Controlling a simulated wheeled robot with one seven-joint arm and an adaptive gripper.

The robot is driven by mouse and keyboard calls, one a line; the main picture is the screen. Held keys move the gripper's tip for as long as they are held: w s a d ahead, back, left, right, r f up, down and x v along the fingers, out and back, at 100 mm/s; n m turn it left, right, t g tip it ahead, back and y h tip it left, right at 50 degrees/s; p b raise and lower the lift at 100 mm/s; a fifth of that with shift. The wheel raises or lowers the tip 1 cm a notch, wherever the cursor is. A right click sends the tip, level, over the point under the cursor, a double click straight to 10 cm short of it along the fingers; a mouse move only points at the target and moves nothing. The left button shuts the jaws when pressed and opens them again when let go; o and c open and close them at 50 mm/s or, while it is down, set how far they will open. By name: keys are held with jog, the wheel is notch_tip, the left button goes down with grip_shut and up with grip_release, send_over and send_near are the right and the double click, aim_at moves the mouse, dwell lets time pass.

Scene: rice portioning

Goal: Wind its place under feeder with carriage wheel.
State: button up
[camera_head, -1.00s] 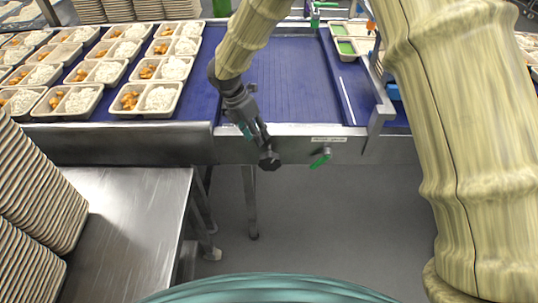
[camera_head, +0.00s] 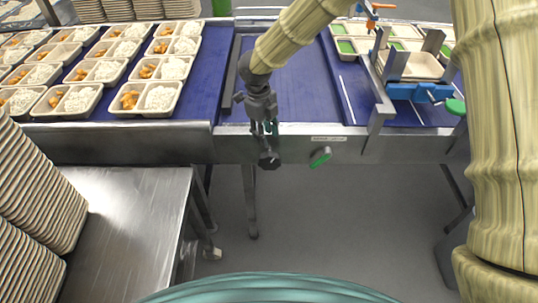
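My gripper (camera_head: 265,132) hangs over the front rail, pointing down, with its fingertips at or just above a dark knob-like wheel (camera_head: 269,160) on the rail's front face. I cannot tell whether the fingers grip the wheel or only stand in front of it. A green handle (camera_head: 320,156) sits on the rail just right of it. On the right, a pale tray (camera_head: 418,66) sits between grey upright plates, behind a blue block (camera_head: 415,91); a green knob (camera_head: 456,106) is at the block's right. I cannot tell which fitting is the feeder.
Filled two-part trays (camera_head: 92,72) stand in rows on the blue belt at left. The belt section behind my gripper (camera_head: 300,85) is bare. Stacked trays (camera_head: 35,200) stand by a steel table (camera_head: 130,225) at lower left. Green-filled trays (camera_head: 347,46) are at back right.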

aim_at(269, 153)
jog(key=n, duration=0.2)
jog(key=d+n, duration=0.1)
jog(key=n, duration=0.1)
jog(key=shift+r+n+y, duration=0.1)
jog(key=shift+n+y, duration=0.3)
jog(key=n, duration=0.3)
jog(key=shift+s+d+n, duration=0.1)
jog(key=shift+d+n, duration=0.05)
jog(key=shift+n, duration=0.15)
notch_tip(269, 153, down, 11)
jog(key=shift+r+p, duration=0.15)
jog(key=shift+p, duration=0.75)
jog(key=shift+c, duration=0.2)
jog(key=c, duration=0.7)
